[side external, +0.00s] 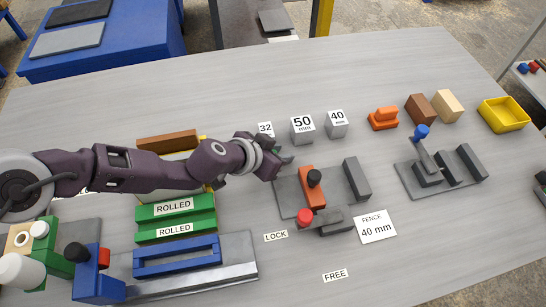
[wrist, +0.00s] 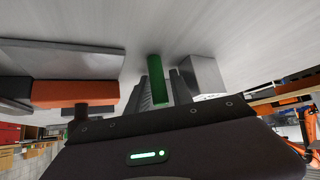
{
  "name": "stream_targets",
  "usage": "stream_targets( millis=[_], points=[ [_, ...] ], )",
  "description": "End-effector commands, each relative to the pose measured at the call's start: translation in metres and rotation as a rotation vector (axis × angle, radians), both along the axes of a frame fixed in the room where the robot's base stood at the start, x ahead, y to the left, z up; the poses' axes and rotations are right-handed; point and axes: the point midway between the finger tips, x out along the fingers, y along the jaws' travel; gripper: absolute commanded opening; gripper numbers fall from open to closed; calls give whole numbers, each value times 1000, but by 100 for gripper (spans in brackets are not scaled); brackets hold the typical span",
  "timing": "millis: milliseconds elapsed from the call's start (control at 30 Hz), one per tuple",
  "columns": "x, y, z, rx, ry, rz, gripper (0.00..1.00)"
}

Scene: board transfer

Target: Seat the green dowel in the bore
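The green dowel (wrist: 157,78) stands out between the two dark ribbed fingers of my gripper (wrist: 160,92) in the wrist view, with a finger close on each side. The fingers appear shut on it. In the side view my gripper (side external: 284,155) is above the table, just behind the grey fixture plate (side external: 287,196); only a small dark green patch shows at its tip. The fixture carries an orange bar (side external: 307,184) with a black knob, which also shows in the wrist view (wrist: 75,93). I cannot make out the bore in either view.
Grey blocks marked 32 (side external: 265,130), 50 (side external: 302,128) and 40 (side external: 337,125) stand behind my gripper. A grey upright block (side external: 356,178) and a red knob (side external: 304,216) are on the fixture. Green ROLLED bars (side external: 175,222) lie left; free table lies in front.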

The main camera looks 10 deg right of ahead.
Motion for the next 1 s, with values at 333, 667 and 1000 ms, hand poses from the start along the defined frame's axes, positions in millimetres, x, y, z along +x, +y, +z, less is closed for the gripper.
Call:
stream_targets(
  millis=[333, 667, 1000],
  points=[
    [0, 0, 1, 0, 0, 0, 0],
    [0, 0, 12, -1, -2, -1, 0],
    [0, 0, 79, -1, -4, 0, 0]
  ],
)
